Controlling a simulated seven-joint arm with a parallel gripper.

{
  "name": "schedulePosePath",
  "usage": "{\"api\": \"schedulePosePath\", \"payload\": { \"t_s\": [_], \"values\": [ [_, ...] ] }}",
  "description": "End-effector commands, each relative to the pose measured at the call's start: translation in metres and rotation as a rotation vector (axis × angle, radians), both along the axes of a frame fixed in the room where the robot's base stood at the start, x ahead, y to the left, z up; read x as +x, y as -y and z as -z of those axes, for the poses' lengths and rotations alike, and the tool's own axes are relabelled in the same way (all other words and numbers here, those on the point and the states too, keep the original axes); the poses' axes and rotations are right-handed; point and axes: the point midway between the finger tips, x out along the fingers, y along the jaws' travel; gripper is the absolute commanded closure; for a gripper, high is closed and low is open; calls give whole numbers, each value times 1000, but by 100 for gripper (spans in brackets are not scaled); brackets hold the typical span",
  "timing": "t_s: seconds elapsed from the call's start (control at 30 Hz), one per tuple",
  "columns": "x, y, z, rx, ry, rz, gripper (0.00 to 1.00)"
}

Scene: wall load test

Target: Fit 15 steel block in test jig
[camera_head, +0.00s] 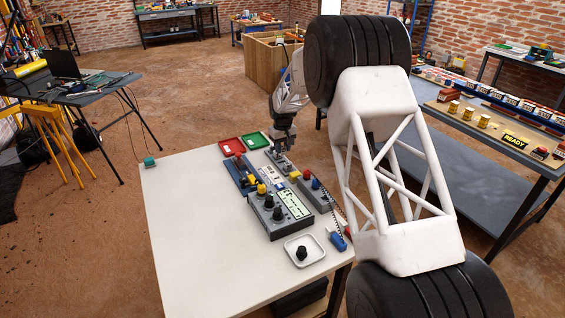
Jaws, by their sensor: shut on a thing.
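My gripper (283,143) points down over the back right part of the white table, above a grey fixture (287,166) that looks like the test jig. It is shut on a small grey piece that looks like the steel block. The fingers hide most of the piece, and at this size I cannot tell whether it touches the fixture or hangs just above it. I can read no number on the block.
A red tray (231,146) and green tray (255,140) lie left of my gripper. A grey box with black knobs (276,213), a white dish (304,250) with a black knob and a blue-tipped probe (337,240) stand nearer. The table's left half (190,230) is mostly clear.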

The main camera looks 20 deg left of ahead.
Motion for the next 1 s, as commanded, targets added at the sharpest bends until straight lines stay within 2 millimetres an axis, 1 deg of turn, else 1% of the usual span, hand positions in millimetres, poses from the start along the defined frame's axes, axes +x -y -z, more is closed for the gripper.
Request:
{"api": "schedulePosePath", "payload": {
  "t_s": [0.2, 0.57, 0.67, 0.77, 0.87, 1.0],
  "values": [
    [0, 0, -7, 1, 1, 0, 89],
    [0, 0, -8, 1, 1, 0, 89],
    [-2, -3, -8, 1, 1, 0, 89],
    [-7, -11, -9, 1, 1, -1, 89],
    [-17, -25, -11, 1, 1, -3, 89],
    [-36, -52, -14, 1, 1, -4, 89]
  ]
}}
